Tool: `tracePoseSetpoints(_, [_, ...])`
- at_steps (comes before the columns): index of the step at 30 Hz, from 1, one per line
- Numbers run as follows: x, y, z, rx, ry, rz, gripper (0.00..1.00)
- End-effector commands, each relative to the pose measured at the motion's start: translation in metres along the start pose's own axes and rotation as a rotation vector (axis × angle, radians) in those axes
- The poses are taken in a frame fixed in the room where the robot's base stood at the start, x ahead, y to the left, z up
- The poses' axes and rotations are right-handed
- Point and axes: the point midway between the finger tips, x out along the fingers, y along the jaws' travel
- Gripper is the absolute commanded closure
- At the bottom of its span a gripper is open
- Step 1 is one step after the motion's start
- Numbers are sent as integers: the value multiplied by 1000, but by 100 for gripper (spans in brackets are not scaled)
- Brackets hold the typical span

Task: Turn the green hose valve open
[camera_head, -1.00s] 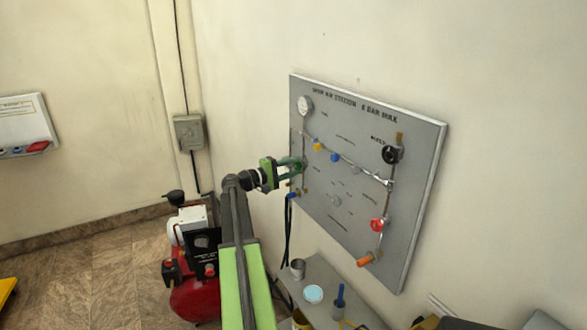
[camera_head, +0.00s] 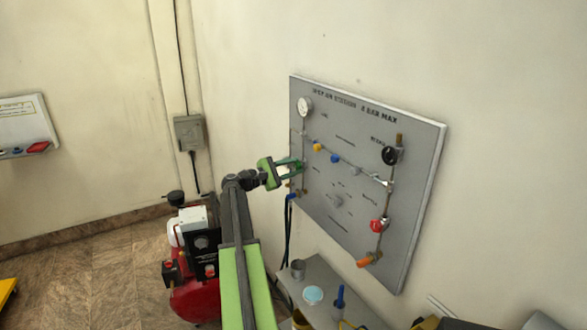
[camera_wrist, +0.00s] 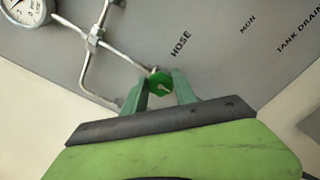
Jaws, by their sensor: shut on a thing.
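The green hose valve (camera_wrist: 160,83) shows in the wrist view between the tips of my gripper (camera_wrist: 164,88). It sits at the end of a metal pipe, beside the word HOSE on the grey panel. My gripper is shut on the valve's handle. In the head view my gripper (camera_head: 293,168) reaches the left side of the panel (camera_head: 350,228), and its green fingers hide most of the valve there.
A pressure gauge (camera_head: 304,106) is above my gripper. A black knob (camera_head: 390,155), a red knob (camera_head: 379,225) and several small coloured valves are on the panel. A grey shelf (camera_head: 327,292) holding a cup and tools is below. A red compressor (camera_head: 195,300) stands at lower left.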

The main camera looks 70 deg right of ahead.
Motion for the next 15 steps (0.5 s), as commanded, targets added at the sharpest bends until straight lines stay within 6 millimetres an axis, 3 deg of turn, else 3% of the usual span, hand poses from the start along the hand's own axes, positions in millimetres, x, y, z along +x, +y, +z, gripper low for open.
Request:
tracePoseSetpoints(13, [1,-1,0,-10,-1,-4,100])
tracePoseSetpoints(14, [1,-1,0,-10,-1,-4,63])
tracePoseSetpoints(15, [1,-1,0,-9,-1,-4,58])
